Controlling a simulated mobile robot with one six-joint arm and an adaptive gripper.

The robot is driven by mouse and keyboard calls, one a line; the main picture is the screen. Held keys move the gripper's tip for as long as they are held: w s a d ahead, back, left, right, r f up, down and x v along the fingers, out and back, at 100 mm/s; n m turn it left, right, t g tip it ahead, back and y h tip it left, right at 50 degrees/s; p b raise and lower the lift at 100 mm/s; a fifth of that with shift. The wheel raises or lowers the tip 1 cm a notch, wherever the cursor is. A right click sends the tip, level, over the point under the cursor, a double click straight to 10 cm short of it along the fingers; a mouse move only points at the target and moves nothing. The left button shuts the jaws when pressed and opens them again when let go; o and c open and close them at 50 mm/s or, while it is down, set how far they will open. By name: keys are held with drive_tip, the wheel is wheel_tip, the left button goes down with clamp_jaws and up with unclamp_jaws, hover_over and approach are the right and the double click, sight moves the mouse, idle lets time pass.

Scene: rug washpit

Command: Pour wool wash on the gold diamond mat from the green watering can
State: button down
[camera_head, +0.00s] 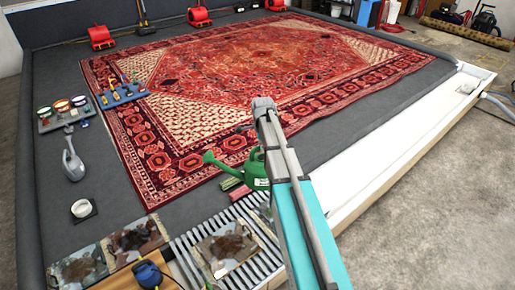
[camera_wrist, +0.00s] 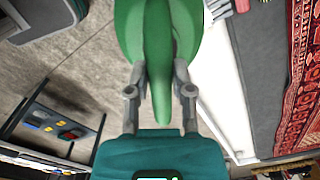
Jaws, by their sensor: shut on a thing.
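The green watering can (camera_head: 252,172) is partly hidden behind my arm in the head view, its spout pointing left. It looks roughly upright, near the rug's front edge. In the wrist view, my gripper (camera_wrist: 158,88) is shut on the green handle of the can (camera_wrist: 127,28), one finger on each side. My gripper is hidden in the head view. Three small stained mats lie at the front: a left mat (camera_head: 76,270), a middle mat (camera_head: 136,240) and a right mat (camera_head: 222,262) on a slatted rack. I cannot tell which has the gold diamond.
A large red patterned rug (camera_head: 250,70) covers the pit floor. A white trough (camera_head: 400,150) runs along the right.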

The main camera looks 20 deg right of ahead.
drive_tip(key=d+f+n+b, duration=0.3)
drive_tip(key=d+f+b, duration=1.3)
drive_tip(key=f+b, duration=0.1)
drive_tip(key=shift+w+f+n, duration=0.4)
drive_tip(key=shift+f, duration=0.3)
drive_tip(key=shift+f+b, duration=0.1)
drive_tip(key=shift+b, duration=0.25)
